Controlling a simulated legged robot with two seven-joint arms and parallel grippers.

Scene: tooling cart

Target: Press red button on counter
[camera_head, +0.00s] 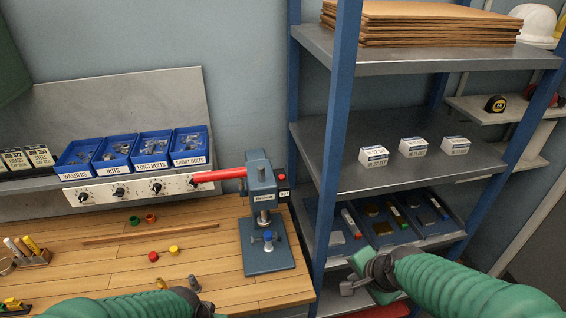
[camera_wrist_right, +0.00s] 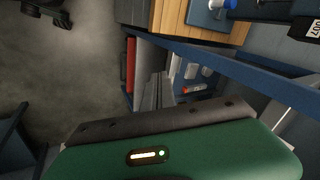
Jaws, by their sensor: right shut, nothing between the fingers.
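A small round red piece (camera_head: 153,256) lies on the wooden counter (camera_head: 110,285), beside a yellow one (camera_head: 174,250). A red cap (camera_head: 281,177) also shows on the blue-grey press (camera_head: 268,255) at the counter's right end. I cannot tell which of these is the button. My right gripper (camera_head: 350,287) is shut and empty, low in front of the blue shelf rack, right of the counter and apart from both red pieces. Its fingers show in the right wrist view (camera_wrist_right: 155,92). My left gripper (camera_head: 208,308) is at the bottom edge near the counter's front, mostly hidden by its arm.
The press has a long red handle (camera_head: 220,174). Blue parts bins (camera_head: 133,149) sit behind the counter. A wooden strip (camera_head: 150,233) and coloured rings lie on it. Its front middle has bare room.

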